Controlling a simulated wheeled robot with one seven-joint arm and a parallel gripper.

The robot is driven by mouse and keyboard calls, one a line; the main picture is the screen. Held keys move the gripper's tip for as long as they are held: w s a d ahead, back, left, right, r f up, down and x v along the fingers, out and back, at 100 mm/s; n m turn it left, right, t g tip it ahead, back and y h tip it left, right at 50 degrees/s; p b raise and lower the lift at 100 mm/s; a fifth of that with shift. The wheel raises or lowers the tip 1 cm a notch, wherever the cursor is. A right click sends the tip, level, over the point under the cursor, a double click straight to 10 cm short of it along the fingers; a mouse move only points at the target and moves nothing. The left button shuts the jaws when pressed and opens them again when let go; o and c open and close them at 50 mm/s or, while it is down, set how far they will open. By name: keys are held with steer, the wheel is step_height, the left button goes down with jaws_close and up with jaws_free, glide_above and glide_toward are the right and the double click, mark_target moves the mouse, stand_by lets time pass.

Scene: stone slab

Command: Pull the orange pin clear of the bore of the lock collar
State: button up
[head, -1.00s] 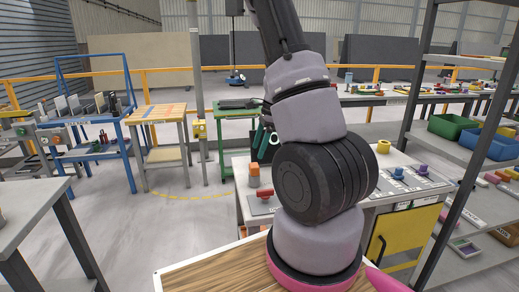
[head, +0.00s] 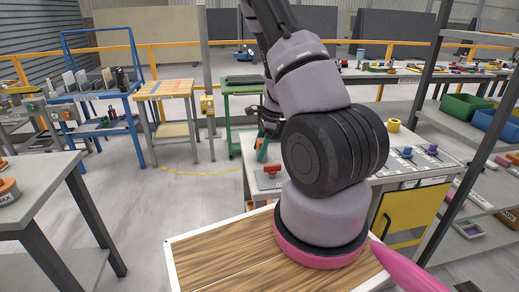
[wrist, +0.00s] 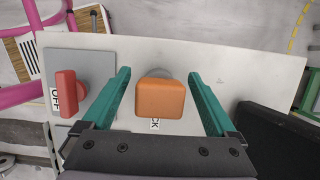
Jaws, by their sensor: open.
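The orange pin (wrist: 160,98) shows in the wrist view as a block-shaped head with rounded corners. A grey round part, likely the lock collar (wrist: 163,76), shows just behind it and is mostly hidden by the head. The bore is hidden. My gripper (wrist: 159,80) is open, with one teal finger on each side of the orange head and a visible gap on both sides. In the head view my gripper (head: 263,148) is at the left part of the grey worktable, partly behind my arm, and I cannot make out the orange pin there.
A red handle (wrist: 67,94) on a grey plate marked OFF stands left of my left finger in the wrist view. It also shows in the head view (head: 271,168). Yellow, blue and purple parts stand farther right on the worktable (head: 415,167).

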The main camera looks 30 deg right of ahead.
mark_target(259, 140)
jaws_close()
steer(key=shift+r, duration=2.9)
steer(key=shift+r, duration=0.1)
steer(key=shift+r, duration=2.9)
